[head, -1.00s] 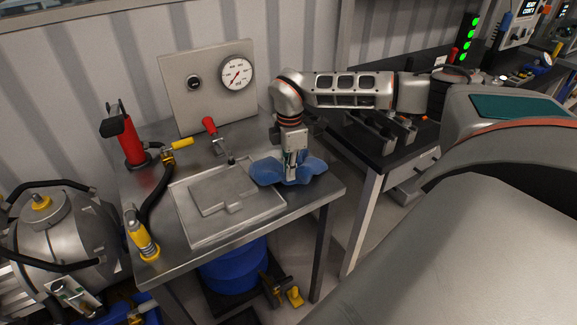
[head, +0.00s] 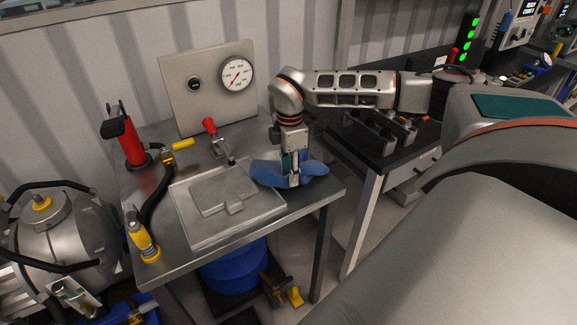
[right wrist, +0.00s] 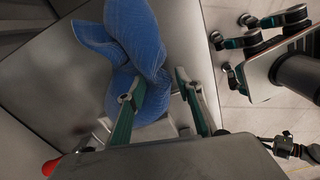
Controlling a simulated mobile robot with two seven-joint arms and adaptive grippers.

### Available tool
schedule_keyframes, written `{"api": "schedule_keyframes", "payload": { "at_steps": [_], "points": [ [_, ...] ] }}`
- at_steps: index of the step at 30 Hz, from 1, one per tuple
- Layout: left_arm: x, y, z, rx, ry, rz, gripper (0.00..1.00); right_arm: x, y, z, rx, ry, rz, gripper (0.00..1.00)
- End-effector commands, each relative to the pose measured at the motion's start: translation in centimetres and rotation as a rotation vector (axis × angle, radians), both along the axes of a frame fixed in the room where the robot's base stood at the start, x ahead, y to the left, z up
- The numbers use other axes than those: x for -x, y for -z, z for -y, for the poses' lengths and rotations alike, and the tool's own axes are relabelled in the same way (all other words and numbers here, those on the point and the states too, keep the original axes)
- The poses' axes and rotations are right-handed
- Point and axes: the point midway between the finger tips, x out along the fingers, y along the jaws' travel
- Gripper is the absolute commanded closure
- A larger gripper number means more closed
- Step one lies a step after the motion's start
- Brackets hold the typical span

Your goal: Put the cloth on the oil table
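The blue cloth (head: 314,170) lies crumpled on the right part of the metal table (head: 195,254), close to its right edge. It also shows in the right wrist view (right wrist: 135,35), folded over itself. My right gripper (head: 293,184) points down at the cloth. In the right wrist view its two fingers (right wrist: 160,82) stand apart, with part of the cloth showing between and behind them. Whether the fingertips still touch the cloth, I cannot tell. My left gripper is not in view.
A flat metal plate (head: 262,219) lies left of the cloth. A red cylinder (head: 132,138), a yellow-ended hose (head: 146,238) and a gauge panel (head: 178,88) stand on the table. A black-topped bench (head: 372,152) is to the right, beyond a gap.

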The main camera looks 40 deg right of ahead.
Motion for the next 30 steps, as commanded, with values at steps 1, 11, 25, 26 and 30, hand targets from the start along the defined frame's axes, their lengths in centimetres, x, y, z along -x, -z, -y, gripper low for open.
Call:
{"api": "schedule_keyframes", "payload": {
  "at_steps": [1, 11, 25, 26, 30],
  "points": [
    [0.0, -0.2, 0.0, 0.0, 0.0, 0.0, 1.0, 0.1, -0.7, -0.2, -0.001, -0.001, 0.001, 0.65],
    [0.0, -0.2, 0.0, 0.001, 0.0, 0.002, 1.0, 0.9, -3.3, -0.8, 0.0, 0.0, 0.003, 0.65],
    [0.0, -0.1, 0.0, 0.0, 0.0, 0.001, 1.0, 2.9, -8.8, -2.4, 0.0, -0.001, 0.0, 0.65],
    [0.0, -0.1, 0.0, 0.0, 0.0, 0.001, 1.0, 2.9, -8.8, -2.4, 0.0, -0.001, 0.0, 0.65],
    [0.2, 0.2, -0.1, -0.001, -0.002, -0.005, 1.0, 2.7, -8.7, -2.1, 0.0, 0.001, 0.0, 0.96]
  ]
}}
